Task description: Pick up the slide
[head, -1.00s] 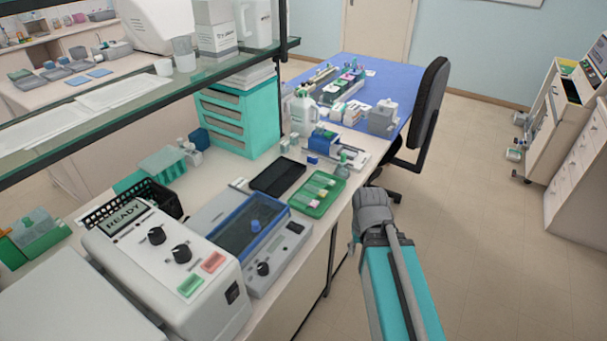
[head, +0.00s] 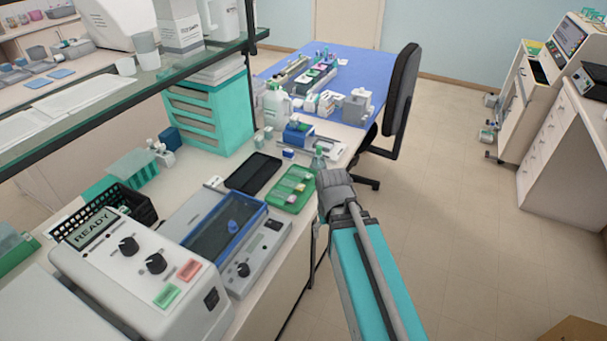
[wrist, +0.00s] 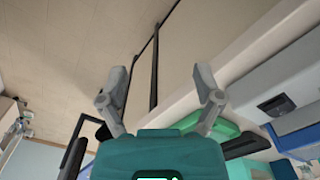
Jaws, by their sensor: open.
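In the head view my arm end is just right of the tray, beyond the bench edge, and the fingertips are hidden. A green tray edge (wrist: 218,132) shows behind the right finger in the wrist view; no slide is visible there.
Left of the tray are a black tray (head: 253,173) and a staining device with a blue-rimmed basin (head: 205,235). A small bottle (head: 318,160) stands just behind the tray. A black chair (head: 402,90) is at the blue-topped table.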

